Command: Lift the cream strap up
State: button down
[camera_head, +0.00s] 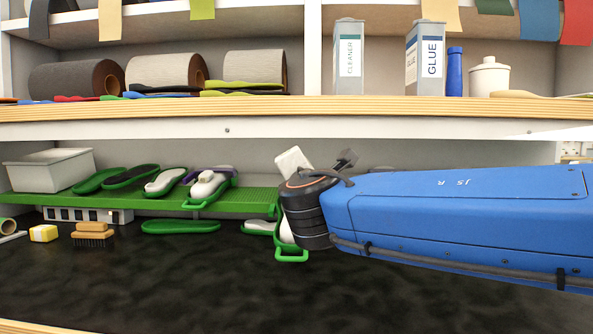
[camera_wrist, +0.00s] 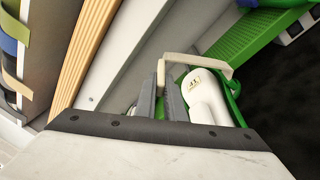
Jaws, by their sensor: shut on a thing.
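The cream strap (camera_wrist: 200,59) shows in the wrist view as a thin bent bar, spanning above a white rounded piece (camera_wrist: 204,98) in a green frame (camera_wrist: 238,88). My gripper (camera_wrist: 160,90) is shut on the left end of the strap, its two grey fingers close on either side. The strap's held end is partly hidden between the fingers. In the head view my blue arm reaches in from the right and covers most of this place. A green loop (camera_head: 291,257) and a bit of white show below its wrist joint. I cannot make out the strap there.
A green ribbed shelf (camera_head: 130,203) holds a grey bin (camera_head: 48,170) and several green-edged insoles. A brush (camera_head: 93,234) and a yellow block (camera_head: 43,233) lie on the dark worktop (camera_head: 150,285). A wooden shelf edge (camera_head: 230,107) runs overhead. The front worktop is clear.

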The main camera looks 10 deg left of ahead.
jog(key=c, duration=1.8)
grip_release()
jog(key=shift+c, duration=0.2)
jog(key=v, duration=1.7)
jog(key=shift+s, duration=0.15)
jog(key=shift+s+d, duration=0.1)
jog(key=shift+d, duration=0.05)
